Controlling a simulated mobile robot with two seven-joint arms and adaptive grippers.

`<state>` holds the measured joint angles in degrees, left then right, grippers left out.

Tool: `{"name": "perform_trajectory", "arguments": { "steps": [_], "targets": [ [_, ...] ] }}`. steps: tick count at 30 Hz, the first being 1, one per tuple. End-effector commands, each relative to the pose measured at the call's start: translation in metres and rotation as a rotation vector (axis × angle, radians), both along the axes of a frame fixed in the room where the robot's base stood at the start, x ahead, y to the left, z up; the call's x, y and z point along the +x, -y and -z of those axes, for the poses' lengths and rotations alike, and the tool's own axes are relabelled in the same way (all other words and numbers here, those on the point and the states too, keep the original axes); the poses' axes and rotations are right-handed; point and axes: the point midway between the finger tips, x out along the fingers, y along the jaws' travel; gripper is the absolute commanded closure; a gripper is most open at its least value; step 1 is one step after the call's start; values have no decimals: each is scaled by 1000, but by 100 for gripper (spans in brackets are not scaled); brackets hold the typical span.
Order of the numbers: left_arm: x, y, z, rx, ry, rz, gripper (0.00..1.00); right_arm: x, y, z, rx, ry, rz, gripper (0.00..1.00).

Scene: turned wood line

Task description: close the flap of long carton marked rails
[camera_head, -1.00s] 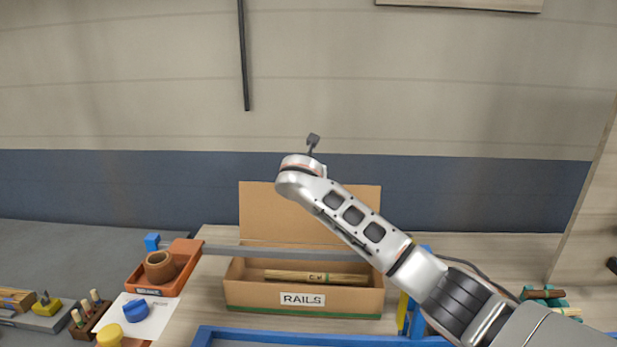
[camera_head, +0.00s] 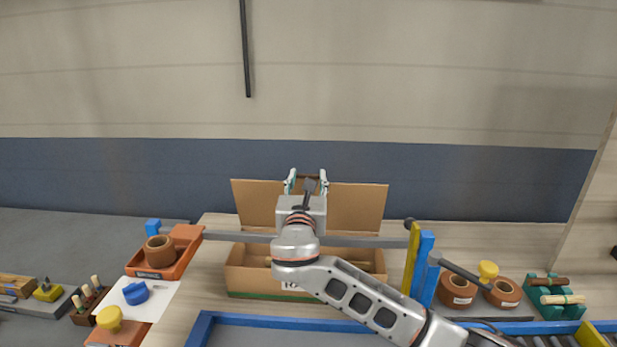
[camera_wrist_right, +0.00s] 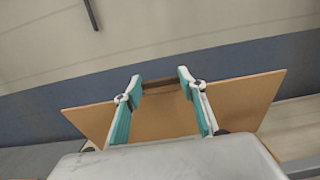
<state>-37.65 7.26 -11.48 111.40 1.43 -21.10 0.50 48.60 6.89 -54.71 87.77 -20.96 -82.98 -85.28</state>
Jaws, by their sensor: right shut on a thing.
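The long carton (camera_head: 250,279) stands on the bench in the head view, its front label mostly hidden by my right arm. Its cardboard flap (camera_head: 357,207) stands up at the back, so the carton is open. A pale wooden piece (camera_head: 350,265) lies inside. My right gripper (camera_head: 307,180) is at the middle of the flap's top edge. In the right wrist view the fingers (camera_wrist_right: 160,84) are shut on a dark brown strip at that edge, with the flap (camera_wrist_right: 235,105) beyond. My left gripper is not in view.
A grey bar (camera_head: 230,237) crosses the carton and reaches a yellow and blue post (camera_head: 424,265). An orange tray (camera_head: 187,257) with a brown cup is on the left. Brown rings (camera_head: 457,289) and a green rack (camera_head: 545,298) are on the right. A blue frame (camera_head: 260,319) runs in front.

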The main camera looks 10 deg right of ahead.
Motion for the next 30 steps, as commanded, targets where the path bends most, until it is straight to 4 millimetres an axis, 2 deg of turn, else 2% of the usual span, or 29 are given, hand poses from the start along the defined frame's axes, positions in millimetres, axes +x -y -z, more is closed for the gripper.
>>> {"name": "perform_trajectory", "arguments": {
  "steps": [1,3,6,15,23,24,26,30],
  "targets": [
    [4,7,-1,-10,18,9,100,-5,-1,8,-6,21,-1,98],
    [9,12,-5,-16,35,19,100,-10,-2,9,-12,50,-1,98],
    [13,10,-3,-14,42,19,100,-16,-3,10,-19,83,-1,98],
    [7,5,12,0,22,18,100,-21,-4,10,-26,116,0,98],
    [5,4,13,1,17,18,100,-21,-4,10,-25,115,1,98],
    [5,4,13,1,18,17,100,-21,-4,10,-25,115,1,54],
    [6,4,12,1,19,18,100,-21,-4,10,-25,115,1,42],
    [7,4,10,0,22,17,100,-21,-4,10,-25,116,1,42]
  ]
}}
